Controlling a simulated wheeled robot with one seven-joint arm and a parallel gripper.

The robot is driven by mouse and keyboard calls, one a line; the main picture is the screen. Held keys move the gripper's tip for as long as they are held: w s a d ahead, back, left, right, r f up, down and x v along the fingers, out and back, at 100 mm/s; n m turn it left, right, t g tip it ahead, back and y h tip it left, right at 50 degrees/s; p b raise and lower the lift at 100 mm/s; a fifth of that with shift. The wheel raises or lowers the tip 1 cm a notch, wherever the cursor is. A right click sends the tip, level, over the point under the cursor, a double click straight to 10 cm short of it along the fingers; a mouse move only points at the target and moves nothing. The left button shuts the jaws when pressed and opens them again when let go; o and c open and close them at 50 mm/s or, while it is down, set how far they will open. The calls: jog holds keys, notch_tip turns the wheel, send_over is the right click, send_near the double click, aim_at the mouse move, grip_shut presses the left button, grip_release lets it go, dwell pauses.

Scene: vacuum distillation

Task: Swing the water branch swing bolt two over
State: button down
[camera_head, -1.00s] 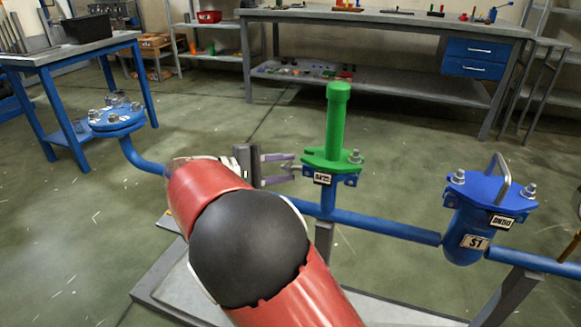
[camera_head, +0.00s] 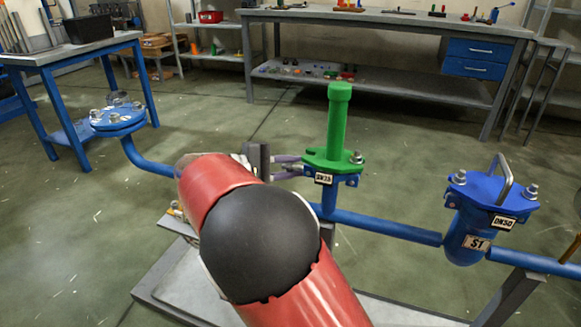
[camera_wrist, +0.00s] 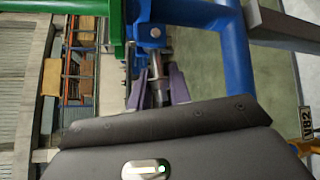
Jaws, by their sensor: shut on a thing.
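A green flanged cap with an upright green handle (camera_head: 337,125) sits on a blue branch pipe (camera_head: 328,200) with a small size label. One swing bolt with a nut (camera_head: 356,157) stands upright at its right side. My gripper (camera_head: 290,166) is at the cap's left side, partly behind my arm. In the wrist view my gripper's purple fingers (camera_wrist: 158,88) are shut on a second swing bolt (camera_wrist: 156,66), a grey metal one. It hangs out from a blue lug (camera_wrist: 152,34) beside the green flange (camera_wrist: 118,30), swung outward from it. The nut end is partly hidden between the fingers.
A blue S1 vessel with a lid and bar handle (camera_head: 480,190) stands to the right on the same pipe run. A blue flange with several bolts (camera_head: 118,118) is at the left. A workbench (camera_head: 400,18) stands behind, with open floor between.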

jog(key=r+m+y, duration=0.1)
jog(key=y, duration=0.1)
jog(key=shift+r+m+y, duration=0.2)
jog(key=shift+m+y, duration=0.1)
jog(key=shift+m, duration=0.1)
jog(key=shift+s+d+r+m+y+b, duration=0.1)
jog(key=shift+r+m+y+b, duration=0.2)
jog(key=shift+y, duration=0.25)
jog(key=shift+w+d+r+m+y+b, duration=0.15)
jog(key=shift+m+y+b, duration=0.15)
jog(key=shift+y+b, duration=0.15)
jog(key=shift+s+a+r+m+y+b, duration=0.15)
jog(key=shift+r+m+y+b, duration=0.15)
jog(key=shift+y, duration=0.3)
jog(key=shift+d, duration=0.1)
jog(key=c, duration=1.5)
grip_release()
jog(key=shift+c, duration=0.2)
